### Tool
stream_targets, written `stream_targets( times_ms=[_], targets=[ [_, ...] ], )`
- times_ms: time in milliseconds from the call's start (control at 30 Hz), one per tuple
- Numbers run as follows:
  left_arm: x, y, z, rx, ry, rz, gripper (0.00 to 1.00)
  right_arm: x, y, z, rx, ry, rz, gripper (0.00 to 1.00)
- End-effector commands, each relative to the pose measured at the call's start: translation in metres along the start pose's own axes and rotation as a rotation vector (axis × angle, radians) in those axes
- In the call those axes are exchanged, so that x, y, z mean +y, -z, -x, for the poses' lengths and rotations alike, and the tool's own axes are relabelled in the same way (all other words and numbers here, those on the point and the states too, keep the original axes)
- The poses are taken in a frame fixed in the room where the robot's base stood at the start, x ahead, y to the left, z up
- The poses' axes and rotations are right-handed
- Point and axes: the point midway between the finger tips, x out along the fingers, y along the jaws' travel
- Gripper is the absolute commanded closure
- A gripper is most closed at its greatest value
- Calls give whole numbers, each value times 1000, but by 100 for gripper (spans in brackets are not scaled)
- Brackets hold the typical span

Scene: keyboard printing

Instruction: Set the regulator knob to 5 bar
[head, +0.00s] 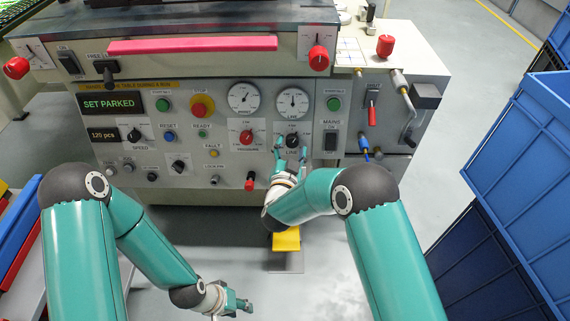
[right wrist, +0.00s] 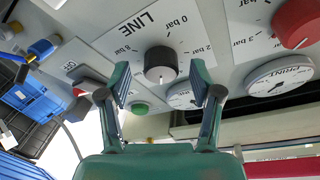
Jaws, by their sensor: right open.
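The black knob (head: 292,140) under the LINE gauge (head: 292,102) is on the grey machine panel. It also shows in the right wrist view (right wrist: 160,62), on a white plate marked LINE with bar figures around it. Its white pointer mark points down in that view. My right gripper (right wrist: 161,78) is open, with one finger on each side of the knob and a gap visible on both sides. It also shows in the head view (head: 290,155) in front of the panel. My left gripper (head: 240,304) hangs low, away from the panel; its jaw state is unclear.
A red pressure knob (head: 246,137) sits left of the black knob, and the MAINS switch (head: 331,140) sits right of it. A red-handled lever (head: 250,182) is below. Blue crates (head: 500,185) stand at the right. Floor shows between machine and crates.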

Motion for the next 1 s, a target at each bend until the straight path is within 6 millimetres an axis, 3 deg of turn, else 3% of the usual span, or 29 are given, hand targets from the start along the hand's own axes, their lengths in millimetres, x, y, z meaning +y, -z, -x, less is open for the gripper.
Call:
stream_targets(
  times_ms=[500, 700, 1000],
  targets=[
    [0, 0, 0, 0, 0, 0, 60, 0, -2, 94, -4, 2, 3, 36],
    [0, 0, 0, 0, 0, 0, 60, 1, -2, 109, -3, -1, 2, 36],
    [0, 0, -1, -1, 0, 0, 60, 1, -1, 110, -3, -1, 1, 36]
  ],
)
